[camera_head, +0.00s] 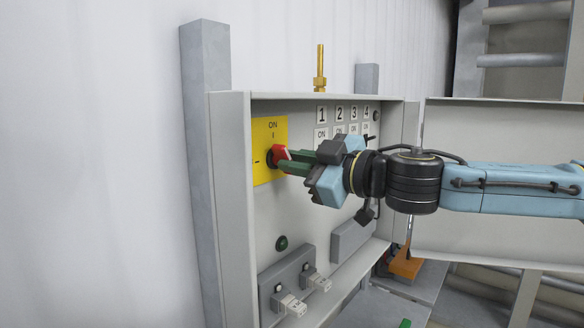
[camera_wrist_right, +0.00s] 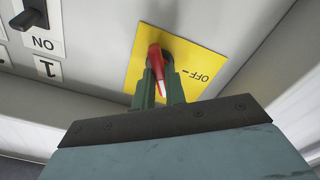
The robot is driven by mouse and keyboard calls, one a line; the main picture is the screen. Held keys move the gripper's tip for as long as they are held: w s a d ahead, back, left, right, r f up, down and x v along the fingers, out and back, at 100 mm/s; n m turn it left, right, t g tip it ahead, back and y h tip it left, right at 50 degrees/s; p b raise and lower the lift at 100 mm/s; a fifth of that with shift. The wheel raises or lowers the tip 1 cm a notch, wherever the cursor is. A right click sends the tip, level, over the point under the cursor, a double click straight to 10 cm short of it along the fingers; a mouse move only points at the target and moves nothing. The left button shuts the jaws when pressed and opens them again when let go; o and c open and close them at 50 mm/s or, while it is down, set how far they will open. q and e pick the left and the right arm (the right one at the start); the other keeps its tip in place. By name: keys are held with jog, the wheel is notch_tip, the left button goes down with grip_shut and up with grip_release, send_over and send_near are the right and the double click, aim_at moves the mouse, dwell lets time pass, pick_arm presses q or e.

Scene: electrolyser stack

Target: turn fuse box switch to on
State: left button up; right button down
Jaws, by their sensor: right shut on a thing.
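The fuse box (camera_head: 229,200) stands open, with a yellow plate (camera_head: 262,135) marked ON at the top left of its panel. The red fuse box switch (camera_head: 278,155) sits on this plate. My right gripper (camera_head: 284,160) comes in from the right, its green fingers shut on the red handle. In the right wrist view the switch (camera_wrist_right: 154,58) lies between the two fingers (camera_wrist_right: 161,88), on the yellow plate (camera_wrist_right: 190,62) with OFF printed beside it. The fingers partly hide the handle, and I cannot tell its exact angle. My left gripper is not in view.
Numbered black switches, one seen in the right wrist view (camera_wrist_right: 28,18), stand to the right of the yellow plate. Below are a green button (camera_head: 282,243) and grey connectors (camera_head: 292,303). The open door (camera_head: 490,190) is behind my right arm. A brass fitting (camera_head: 320,70) rises above the box.

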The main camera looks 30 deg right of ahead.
jog(key=m+b, duration=0.1)
jog(key=m, duration=0.1)
jog(key=shift+m, duration=0.3)
jog(key=m+b, duration=0.2)
jog(key=m, duration=0.1)
jog(key=shift+m+b, duration=0.35)
jog(key=shift+m, duration=0.05)
jog(key=c, duration=1.3)
grip_release()
